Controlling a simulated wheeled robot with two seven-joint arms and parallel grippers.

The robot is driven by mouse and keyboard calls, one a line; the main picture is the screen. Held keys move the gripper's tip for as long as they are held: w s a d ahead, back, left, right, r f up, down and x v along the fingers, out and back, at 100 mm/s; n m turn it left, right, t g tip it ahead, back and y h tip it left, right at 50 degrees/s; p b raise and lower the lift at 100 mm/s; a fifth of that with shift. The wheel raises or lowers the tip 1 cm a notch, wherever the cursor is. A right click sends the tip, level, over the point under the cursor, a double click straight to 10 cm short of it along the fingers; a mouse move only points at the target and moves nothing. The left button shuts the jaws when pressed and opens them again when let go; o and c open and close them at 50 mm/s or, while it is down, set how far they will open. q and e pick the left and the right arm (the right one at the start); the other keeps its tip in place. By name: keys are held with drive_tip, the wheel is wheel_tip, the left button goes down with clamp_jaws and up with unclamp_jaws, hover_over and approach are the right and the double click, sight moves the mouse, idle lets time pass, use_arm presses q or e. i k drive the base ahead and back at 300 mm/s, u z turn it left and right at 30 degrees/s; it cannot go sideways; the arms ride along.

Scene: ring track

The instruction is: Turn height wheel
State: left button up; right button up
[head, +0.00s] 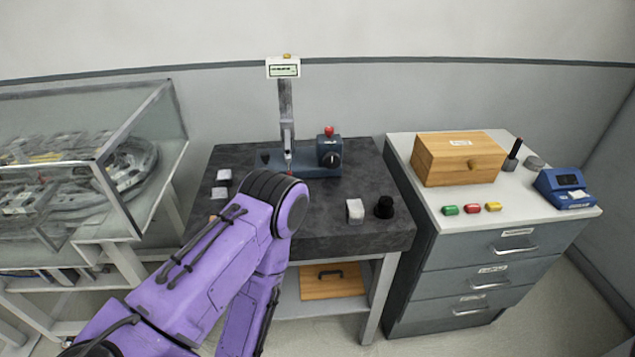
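A measuring stand (287,115) with a tall column and a small display on top stands at the back of the dark table. Its blue base carries a box (329,150) with a dark round knob (330,159) on the front and a red button on top. I cannot tell for sure that this knob is the height wheel. My purple left arm comes in from the lower left and its bent joint covers the table's front middle, just in front of the base. Neither gripper shows.
Pale blocks (355,211) and a black knob-like piece (384,207) lie on the dark table (390,233). A drawer cabinet (470,270) with a wooden box (458,160) stands at the right. A glass case (90,150) stands at the left.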

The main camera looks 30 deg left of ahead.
sight(331, 161)
drive_tip(key=k, duration=0.25)
drive_tip(key=u, duration=1)
